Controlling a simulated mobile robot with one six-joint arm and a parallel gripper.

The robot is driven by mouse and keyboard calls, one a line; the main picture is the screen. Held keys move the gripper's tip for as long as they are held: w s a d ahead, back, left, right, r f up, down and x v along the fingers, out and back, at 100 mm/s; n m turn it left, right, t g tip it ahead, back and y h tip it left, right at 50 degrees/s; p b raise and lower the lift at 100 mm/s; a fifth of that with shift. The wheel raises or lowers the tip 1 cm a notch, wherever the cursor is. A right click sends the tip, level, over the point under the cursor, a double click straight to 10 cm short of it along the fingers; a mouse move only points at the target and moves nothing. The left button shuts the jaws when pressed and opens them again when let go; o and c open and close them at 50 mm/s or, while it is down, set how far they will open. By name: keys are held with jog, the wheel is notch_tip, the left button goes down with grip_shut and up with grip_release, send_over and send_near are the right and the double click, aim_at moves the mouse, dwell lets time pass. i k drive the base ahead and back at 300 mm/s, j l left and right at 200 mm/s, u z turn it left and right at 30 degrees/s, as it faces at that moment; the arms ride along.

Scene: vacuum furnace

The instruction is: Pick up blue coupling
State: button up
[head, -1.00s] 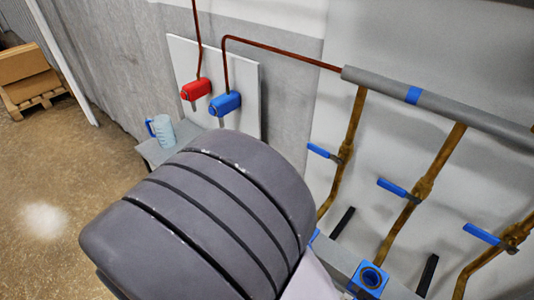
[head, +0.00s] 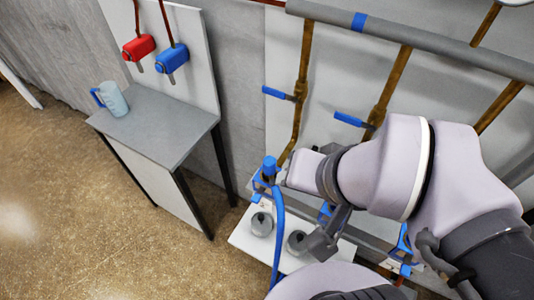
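A blue coupling (head: 270,166) stands roughly upright in a blue bracket on the rail below the left brown pipe, in the head view. A blue hose (head: 279,235) runs down beside it. My gripper (head: 318,248), dark grey, is to the right of and below the coupling in the picture, above a white shelf, and looks apart from it. My light wrist end is close to the coupling's right side in the picture; I cannot tell if they touch. The fingers are small and dark, so their opening cannot be made out.
Two round grey fittings (head: 262,224) sit on a white shelf (head: 245,238) under the bracket. Brown pipes with blue valve handles (head: 350,119) stand behind my arm. A grey table (head: 160,125) at left bears a blue-handled jug (head: 113,98). The floor at left is clear.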

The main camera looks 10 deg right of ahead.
aim_at(269, 162)
jog(key=z, duration=3.85)
jog(key=u, duration=0.5)
jog(key=l+u, duration=0.1)
jog(key=u, duration=0.95)
jog(key=l+u, duration=0.1)
jog(key=u, duration=1.4)
jog(key=k+u, duration=0.1)
jog(key=u, duration=0.95)
jog(key=i+j+z, duration=0.1)
jog(key=j, duration=0.25)
jog(key=i+j+z, duration=0.25)
jog(key=j, duration=0.5)
jog(key=i+j+z, duration=0.1)
jog(key=i+j, duration=0.15)
jog(key=j, duration=0.15)
